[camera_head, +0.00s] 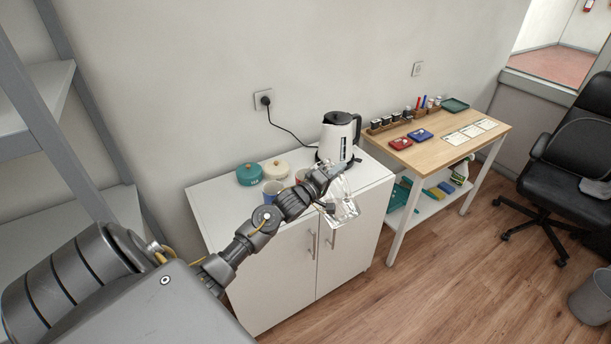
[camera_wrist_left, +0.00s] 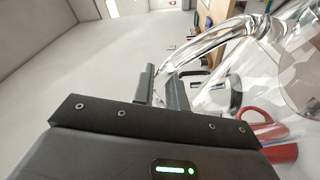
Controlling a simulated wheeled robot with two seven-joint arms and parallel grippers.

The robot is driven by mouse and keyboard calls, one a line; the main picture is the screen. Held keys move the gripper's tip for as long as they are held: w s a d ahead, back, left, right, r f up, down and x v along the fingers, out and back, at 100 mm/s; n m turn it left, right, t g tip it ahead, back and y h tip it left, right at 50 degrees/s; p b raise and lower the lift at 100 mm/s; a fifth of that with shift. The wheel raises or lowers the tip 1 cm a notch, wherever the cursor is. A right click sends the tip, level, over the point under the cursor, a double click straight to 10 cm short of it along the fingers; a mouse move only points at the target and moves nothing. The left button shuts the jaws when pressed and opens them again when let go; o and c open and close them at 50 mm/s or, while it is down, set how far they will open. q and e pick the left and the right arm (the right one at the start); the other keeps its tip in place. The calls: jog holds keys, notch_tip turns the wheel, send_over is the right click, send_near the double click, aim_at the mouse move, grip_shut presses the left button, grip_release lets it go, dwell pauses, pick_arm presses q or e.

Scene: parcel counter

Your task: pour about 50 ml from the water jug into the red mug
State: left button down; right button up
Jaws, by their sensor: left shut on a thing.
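The water jug (camera_head: 345,209) is clear glass and hangs at my left gripper (camera_head: 328,190), in front of the white cabinet's edge. In the left wrist view, the jug (camera_wrist_left: 292,62) fills the right side, and its handle (camera_wrist_left: 205,45) runs to the fingers of my left gripper (camera_wrist_left: 163,86), which are shut on it. I cannot tell the water level or the jug's exact tilt. The red mug (camera_head: 300,174) is on the cabinet top, mostly hidden behind my left arm. It also shows in the left wrist view (camera_wrist_left: 280,153), beside the jug. My right gripper is out of view.
A blue mug (camera_head: 270,192), a teal canister (camera_head: 249,175) and a cream canister (camera_head: 276,170) stand on the white cabinet (camera_head: 222,203). A white kettle (camera_head: 335,139) with a cord is at the back. A wooden table (camera_head: 430,151) is to the right.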

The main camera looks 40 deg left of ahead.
aim_at(322, 162)
pick_arm(q)
jog(key=shift+w+a+r+n+p, duration=0.15)
jog(key=shift+a+r+n+p, duration=0.35)
jog(key=shift+r, duration=0.25)
jog(key=shift+w+a+r+n+y+p, duration=0.2)
jog(key=shift+a+r+n+p, duration=0.15)
jog(key=shift+a+r+n, duration=0.3)
jog(key=shift+w+a+r+n+y+p, duration=0.1)
jog(key=shift+a+r+n+y+p, duration=0.2)
jog(key=shift+a+r+n, duration=0.4)
jog(key=shift+w+a+f+n+p, duration=0.1)
jog(key=shift+a+n+p, duration=0.15)
jog(key=shift+a+n, duration=0.15)
jog(key=shift+w+a+f+n+p, duration=0.1)
jog(key=shift+a+n+p, duration=0.15)
jog(key=shift+a, duration=0.35)
jog(key=shift+w+a+n+p, duration=0.2)
jog(key=shift+a+n+p, duration=0.15)
jog(key=shift+a, duration=0.35)
jog(key=shift+a+r+n, duration=0.15)
jog(key=shift+a+n, duration=0.1)
jog(key=shift+w+a+r+n+g+p, duration=0.15)
jog(key=shift+a+n+g+p, duration=0.15)
jog(key=shift+p, duration=0.35)
